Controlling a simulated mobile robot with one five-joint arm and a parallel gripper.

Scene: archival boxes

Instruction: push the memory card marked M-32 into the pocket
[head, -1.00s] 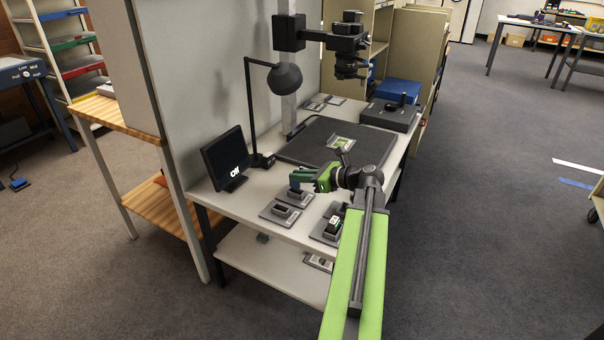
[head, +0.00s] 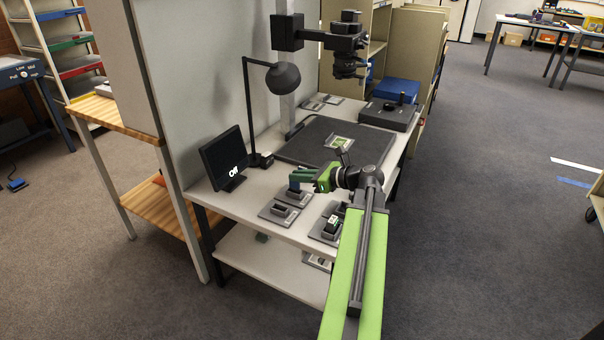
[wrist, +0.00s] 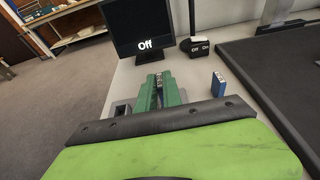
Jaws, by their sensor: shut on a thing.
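My gripper (head: 296,181) is low over the front part of the white table. In the wrist view its two green fingers (wrist: 158,90) are shut on a thin, pale grey piece (wrist: 158,97), most of which they hide. I take it to be the memory card; no M-32 marking is readable. In the head view, small dark pockets on grey bases stand below and beside the gripper: one (head: 279,212) to its front left and one (head: 300,200) just under the fingers. Whether the held card touches a pocket cannot be told.
A small blue upright block (wrist: 219,85) stands close right of the fingers. A monitor (head: 224,160) reading "Off", a lamp (head: 284,78) and a dark mat (head: 310,142) lie beyond. Another holder (head: 330,229) with a dark piece is near the table's front edge.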

